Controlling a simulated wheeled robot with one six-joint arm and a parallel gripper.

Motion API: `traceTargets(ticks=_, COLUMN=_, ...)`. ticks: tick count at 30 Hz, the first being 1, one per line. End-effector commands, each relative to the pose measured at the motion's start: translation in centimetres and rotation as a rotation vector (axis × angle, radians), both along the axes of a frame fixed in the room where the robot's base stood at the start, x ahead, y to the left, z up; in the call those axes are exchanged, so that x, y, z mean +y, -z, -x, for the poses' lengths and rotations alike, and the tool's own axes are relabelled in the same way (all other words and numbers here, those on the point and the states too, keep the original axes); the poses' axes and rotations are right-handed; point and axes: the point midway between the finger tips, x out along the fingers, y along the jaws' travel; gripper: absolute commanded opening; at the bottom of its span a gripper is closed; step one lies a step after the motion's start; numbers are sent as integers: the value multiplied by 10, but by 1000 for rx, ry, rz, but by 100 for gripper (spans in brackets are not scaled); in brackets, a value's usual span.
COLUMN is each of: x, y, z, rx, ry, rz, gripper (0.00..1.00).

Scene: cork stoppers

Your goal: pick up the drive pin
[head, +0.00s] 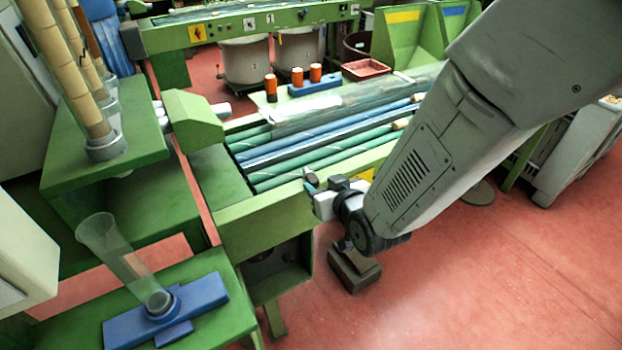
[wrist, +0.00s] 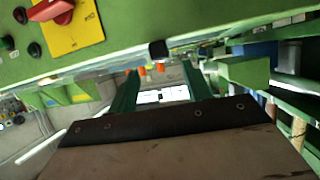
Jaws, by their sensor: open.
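I cannot tell for certain which thing is the drive pin. Three orange pin-like cylinders with dark bands stand on the far side of the machine in the head view: one (head: 271,88) at the left, and a middle one (head: 297,76) and a right one (head: 315,73) at a blue block (head: 314,86). Small orange shapes (wrist: 141,70) also show far off in the wrist view, beyond the fingers. My gripper (head: 311,180) is in front of the machine's near edge, well short of the cylinders. In the wrist view its two green fingers (wrist: 160,88) are apart, with nothing held between them.
Green and blue rods (head: 320,145) lie in the green machine bed below my arm. A clear tube (head: 118,255) leans in a blue fixture (head: 120,326) at lower left. A reddish tray (head: 365,69) sits behind the rods. A green panel with a red switch (wrist: 50,10) is close at upper left in the wrist view.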

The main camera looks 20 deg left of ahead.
Motion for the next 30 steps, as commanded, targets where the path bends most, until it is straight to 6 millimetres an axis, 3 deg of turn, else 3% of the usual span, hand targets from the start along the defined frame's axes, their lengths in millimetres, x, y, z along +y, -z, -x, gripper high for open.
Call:
traceTargets(ticks=15, x=43, y=25, z=-44, rx=1, ry=2, rz=1, gripper=49)
traceTargets(ticks=23, x=45, y=26, z=-47, rx=0, ry=2, rz=0, gripper=49)
traceTargets(ticks=24, x=45, y=26, z=-47, rx=0, ry=2, rz=0, gripper=47)
traceTargets(ticks=29, x=45, y=26, z=-47, rx=0, ry=2, rz=0, gripper=4)
traceTargets(ticks=30, x=45, y=26, z=-47, rx=0, ry=2, rz=0, gripper=4)
